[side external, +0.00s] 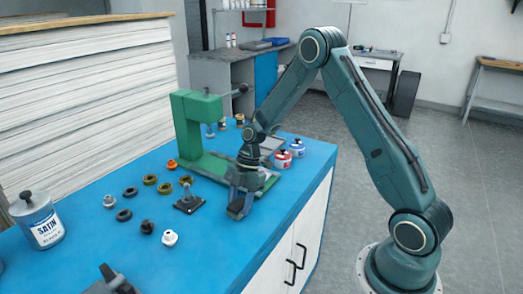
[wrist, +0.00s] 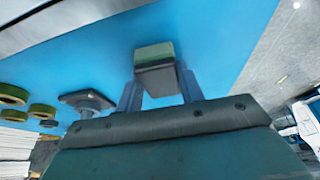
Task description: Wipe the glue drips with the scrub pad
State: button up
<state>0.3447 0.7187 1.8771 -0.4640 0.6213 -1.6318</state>
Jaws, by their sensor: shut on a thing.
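My gripper (side external: 241,197) points down over the blue worktop, near its front edge. It is shut on the scrub pad (side external: 236,212), a small dark block at or just above the surface; I cannot tell if it touches. In the wrist view the pad (wrist: 155,67) sits between the two fingers (wrist: 158,88), with a green band along one side and a grey-brown face. I cannot make out any glue drips in either view; the arm and pad hide part of the worktop.
A green press (side external: 193,130) stands behind my gripper. A black-based fixture (side external: 188,201) is to the left, with several rings and small parts beyond. A SATIN can (side external: 38,220) is far left. Blue worktop (side external: 215,255) in front is clear.

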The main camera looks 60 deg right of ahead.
jog(key=shift+r, duration=4.1)
jog(key=shift+a, duration=0.1)
